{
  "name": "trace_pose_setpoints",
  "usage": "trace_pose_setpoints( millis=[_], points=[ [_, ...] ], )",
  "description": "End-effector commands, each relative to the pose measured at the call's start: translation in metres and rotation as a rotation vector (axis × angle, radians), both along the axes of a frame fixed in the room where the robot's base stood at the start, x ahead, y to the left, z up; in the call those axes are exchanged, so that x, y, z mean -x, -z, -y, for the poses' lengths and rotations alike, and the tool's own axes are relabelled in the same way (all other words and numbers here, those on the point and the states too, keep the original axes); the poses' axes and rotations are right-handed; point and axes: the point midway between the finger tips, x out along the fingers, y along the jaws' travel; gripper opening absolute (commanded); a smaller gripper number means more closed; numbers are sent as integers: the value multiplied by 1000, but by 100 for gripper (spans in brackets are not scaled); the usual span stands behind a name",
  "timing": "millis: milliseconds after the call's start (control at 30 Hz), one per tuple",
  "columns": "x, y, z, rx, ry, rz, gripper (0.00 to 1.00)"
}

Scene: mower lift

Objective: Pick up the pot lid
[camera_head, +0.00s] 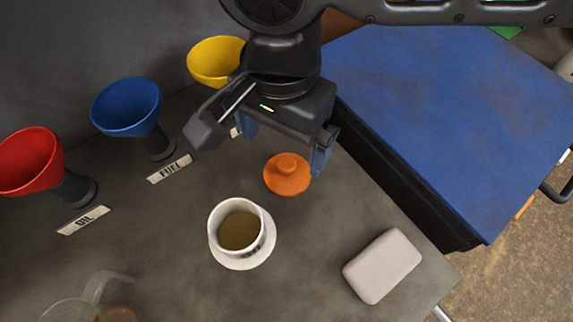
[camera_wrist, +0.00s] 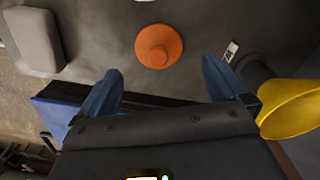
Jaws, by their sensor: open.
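The pot lid (camera_head: 287,174) is a round orange disc with a small knob on top. It lies flat on the grey worktop, and it also shows in the wrist view (camera_wrist: 158,46) at the top middle. My gripper (camera_head: 284,152) is open, with its two blue fingers spread apart and nothing between them. In the wrist view my gripper (camera_wrist: 160,88) shows both fingertips, with the lid beyond them and roughly centred between them. The gripper is above and apart from the lid.
A white cup (camera_head: 238,228) of brown liquid stands on a saucer near the lid. A pale block (camera_head: 382,266) lies at the right. Red (camera_head: 28,161), blue (camera_head: 127,106) and yellow (camera_head: 214,61) funnels line the left. A blue-topped surface (camera_head: 450,110) adjoins the worktop (camera_head: 170,240).

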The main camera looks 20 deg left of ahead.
Motion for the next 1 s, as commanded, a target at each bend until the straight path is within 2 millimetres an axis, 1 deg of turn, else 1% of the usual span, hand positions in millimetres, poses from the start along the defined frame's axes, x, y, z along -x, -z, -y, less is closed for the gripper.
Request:
trace_pose_setpoints(
  millis=[33, 267, 433, 533, 633, 833, 1000],
  points=[
    [0, 6, 0, 2, 0, -1, 100],
    [-2, 29, 2, 0, -1, 0, 100],
    [-4, 54, 4, -1, -4, -1, 100],
    [-4, 64, 4, -3, -3, -1, 100],
    [-4, 68, 4, -4, -3, 0, 100],
    [-4, 69, 4, -5, -3, -1, 100],
    [-4, 69, 4, -5, -3, -1, 84]
  ],
)
